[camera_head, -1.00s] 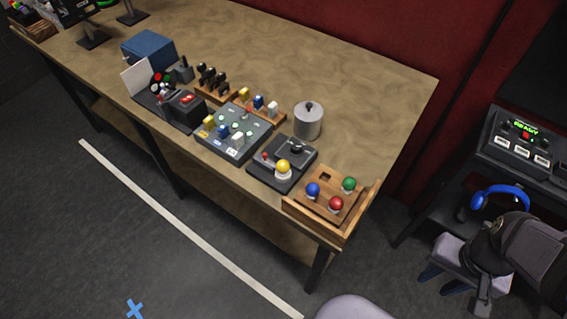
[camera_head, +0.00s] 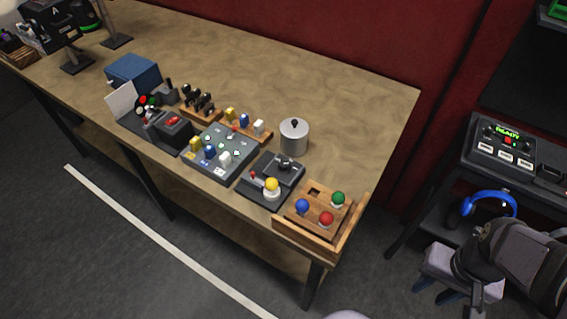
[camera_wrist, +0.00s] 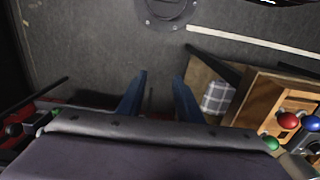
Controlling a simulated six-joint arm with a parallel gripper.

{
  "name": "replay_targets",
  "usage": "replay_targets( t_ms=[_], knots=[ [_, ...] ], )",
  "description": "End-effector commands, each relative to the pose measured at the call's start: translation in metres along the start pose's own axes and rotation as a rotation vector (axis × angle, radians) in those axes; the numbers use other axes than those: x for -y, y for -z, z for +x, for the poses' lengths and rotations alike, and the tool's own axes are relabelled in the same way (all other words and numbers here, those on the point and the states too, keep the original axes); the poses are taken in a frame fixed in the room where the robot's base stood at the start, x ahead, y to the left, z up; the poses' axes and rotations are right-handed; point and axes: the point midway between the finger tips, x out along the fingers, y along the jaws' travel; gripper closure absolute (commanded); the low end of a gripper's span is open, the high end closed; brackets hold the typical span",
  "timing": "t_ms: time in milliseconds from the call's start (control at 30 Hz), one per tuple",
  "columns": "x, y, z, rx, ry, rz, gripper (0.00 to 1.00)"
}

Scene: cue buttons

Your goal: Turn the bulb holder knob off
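The bulb holder (camera_head: 250,189) is a dark square base near the front edge of the table in the head view. A yellow bulb (camera_head: 271,185) stands upright in its front right part. A dark knob (camera_head: 284,163) sits at its back, and a small red part (camera_head: 253,175) is at its left. I cannot tell the knob's setting. My gripper (camera_head: 425,287) is off the table at the lower right, well away from the holder. In the wrist view my gripper (camera_wrist: 160,88) has its two blue fingers apart with nothing between them.
A wooden rack with blue, red (camera_head: 326,218) and green bulbs stands right of the holder. A grey button panel (camera_head: 220,152) is left of it, and a lidded metal pot (camera_head: 294,136) behind. A console (camera_head: 510,150) reading "READY" and blue headphones (camera_head: 487,203) are at the right.

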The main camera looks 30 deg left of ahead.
Motion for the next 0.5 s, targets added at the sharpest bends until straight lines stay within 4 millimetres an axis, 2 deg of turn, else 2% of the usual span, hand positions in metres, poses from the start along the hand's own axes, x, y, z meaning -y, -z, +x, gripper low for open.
replay_targets(
  t_ms=[167, 267, 367, 500],
  knots=[
    [0.004, 0.008, -0.004, 0.001, 0.000, 0.003, 0.58],
    [0.012, 0.024, -0.012, -0.001, 0.000, 0.013, 0.58],
    [0.029, 0.050, -0.024, -0.001, 0.000, 0.033, 0.58],
    [0.069, 0.095, -0.043, 0.000, 0.000, 0.074, 0.58]
  ],
)
